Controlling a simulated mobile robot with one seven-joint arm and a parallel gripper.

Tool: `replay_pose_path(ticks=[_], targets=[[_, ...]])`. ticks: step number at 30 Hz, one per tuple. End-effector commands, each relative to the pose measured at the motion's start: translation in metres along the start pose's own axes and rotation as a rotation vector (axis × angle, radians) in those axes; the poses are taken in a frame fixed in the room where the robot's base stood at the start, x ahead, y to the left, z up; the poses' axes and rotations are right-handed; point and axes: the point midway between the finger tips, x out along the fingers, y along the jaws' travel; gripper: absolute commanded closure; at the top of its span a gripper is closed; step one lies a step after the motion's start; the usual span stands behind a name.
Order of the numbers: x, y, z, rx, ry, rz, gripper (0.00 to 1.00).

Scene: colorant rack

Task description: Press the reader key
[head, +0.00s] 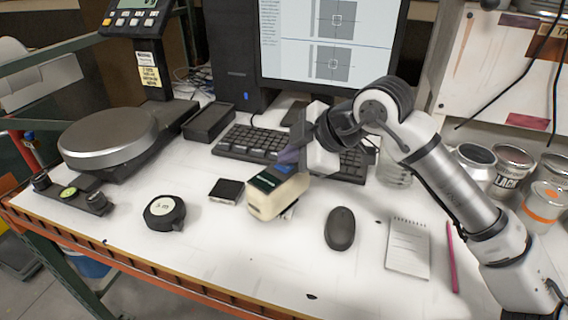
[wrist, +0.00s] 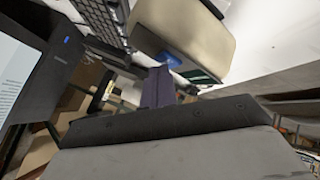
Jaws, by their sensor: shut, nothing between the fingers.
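The reader (head: 278,198) is a cream, rounded device with a dark green panel, on the white table in front of the keyboard. In the wrist view its cream body (wrist: 188,28) fills the upper middle, with a blue key (wrist: 170,60) on its near side. My gripper (head: 290,157) comes down from the right, over the back end of the reader. Its dark purple fingers (wrist: 158,75) are shut and empty, with the tips right by the blue key. I cannot tell whether they touch it.
A black mouse (head: 340,228), a notepad (head: 408,247) and a pink pencil (head: 452,256) lie to the right. A tape measure (head: 164,212), a small black square (head: 226,191) and a scale (head: 108,138) are left. The keyboard (head: 250,143) is behind. The front table is mostly clear.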

Motion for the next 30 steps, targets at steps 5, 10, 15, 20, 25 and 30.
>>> replay_pose_path(ticks=[5, 10, 15, 20, 25, 30], targets=[[-0.004, 0.003, -0.003, 0.0, 0.0, 0.0, 1.0], [-0.01, 0.007, -0.007, 0.0, -0.001, -0.001, 1.0], [-0.011, 0.008, -0.008, 0.0, 0.0, -0.001, 1.0], [-0.011, 0.008, -0.008, 0.0, 0.0, 0.0, 1.0], [-0.017, 0.012, -0.012, 0.0, -0.001, 0.0, 1.0], [-0.029, 0.021, -0.021, -0.001, -0.001, 0.0, 1.0]])
